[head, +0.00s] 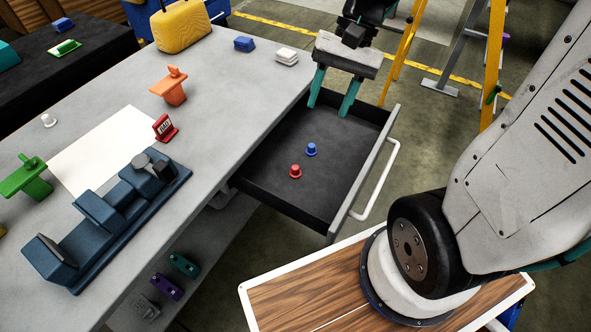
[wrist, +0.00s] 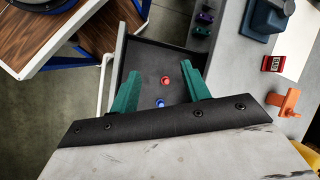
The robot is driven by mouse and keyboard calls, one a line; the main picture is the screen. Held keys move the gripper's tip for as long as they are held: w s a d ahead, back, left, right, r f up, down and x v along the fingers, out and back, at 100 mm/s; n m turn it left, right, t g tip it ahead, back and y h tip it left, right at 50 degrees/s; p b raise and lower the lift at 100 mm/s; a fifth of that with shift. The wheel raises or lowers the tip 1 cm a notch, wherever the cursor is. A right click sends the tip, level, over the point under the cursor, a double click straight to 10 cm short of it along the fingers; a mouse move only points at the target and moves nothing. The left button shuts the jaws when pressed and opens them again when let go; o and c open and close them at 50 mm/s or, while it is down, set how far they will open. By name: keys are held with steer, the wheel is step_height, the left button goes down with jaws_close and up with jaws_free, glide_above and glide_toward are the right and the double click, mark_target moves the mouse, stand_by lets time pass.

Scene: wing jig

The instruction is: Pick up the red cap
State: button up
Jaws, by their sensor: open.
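The red cap (head: 295,172) stands in the open black drawer (head: 265,185), on its floor. A blue cap (head: 311,149) stands close beside it, a little toward my gripper. My gripper (head: 333,108) has teal fingers and is open and empty at the drawer's far end in the head view. Whether the fingers are down at cap height cannot be told.
The drawer's white handle (head: 382,180) and raised front panel stand on the right. The grey tabletop (head: 225,95) borders it on the left, with an orange part (head: 172,88), a red block (head: 164,128) and a blue jig (head: 110,215). A yellow ladder (head: 403,50) stands behind.

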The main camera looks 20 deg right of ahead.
steer(key=w+d+f+m+y, duration=0.2)
steer(key=w+f+m+y, duration=0.4)
steer(key=f, duration=0.5)
steer(key=m+t+y, duration=0.1)
steer(key=m+t, duration=0.1)
steer(key=m, duration=0.4)
glide_toward(296, 167)
steer(key=shift+a+r, duration=0.3)
steer(key=shift+a, duration=0.15)
steer(key=shift+f, duration=0.4)
steer(key=x, duration=0.8)
steer(key=shift+d+f, duration=0.1)
steer(key=shift+d, duration=0.05)
steer(key=shift+c, duration=0.4)
jaws_close()
